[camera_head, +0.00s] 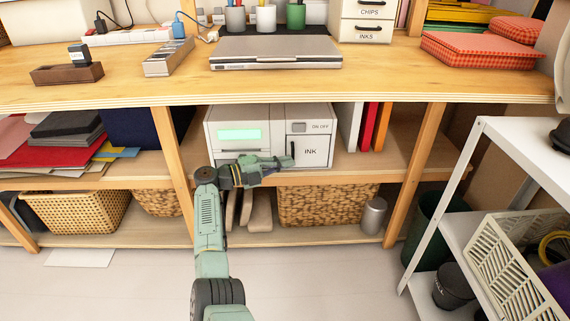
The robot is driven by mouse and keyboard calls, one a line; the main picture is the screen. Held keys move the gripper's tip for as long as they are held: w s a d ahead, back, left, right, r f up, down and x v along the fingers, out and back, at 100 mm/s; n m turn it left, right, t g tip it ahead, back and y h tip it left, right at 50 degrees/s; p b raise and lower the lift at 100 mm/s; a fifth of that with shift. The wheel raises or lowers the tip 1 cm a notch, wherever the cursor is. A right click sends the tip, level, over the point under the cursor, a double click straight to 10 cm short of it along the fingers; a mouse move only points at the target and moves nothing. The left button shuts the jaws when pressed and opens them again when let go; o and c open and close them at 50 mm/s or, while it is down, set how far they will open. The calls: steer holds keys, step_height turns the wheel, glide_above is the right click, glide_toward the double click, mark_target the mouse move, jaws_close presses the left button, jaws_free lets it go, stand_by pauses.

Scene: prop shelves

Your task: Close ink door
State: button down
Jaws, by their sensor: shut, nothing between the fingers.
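A white printer (297,112) stands on the middle shelf under the wooden worktop, with a green-lit screen on its left front. The ink door (311,152), marked INK, is at the printer's right front. It looks about flush with the printer's face, but I cannot tell if a small gap is left. My gripper (289,161) is in front of the printer, pointing right, with its tip at the lower left of the ink door. It looks shut and empty. I cannot tell if it touches the door. My arm and gripper hide the printer's lower front.
Upright wooden posts (172,160) and (414,170) bound the printer's bay. Upright books (368,126) stand right of the printer. A wicker basket (325,205) and a grey can (373,216) are below. A white rack (480,150) stands at right.

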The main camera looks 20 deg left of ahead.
steer(key=v, duration=1.2)
steer(key=shift+s, duration=0.15)
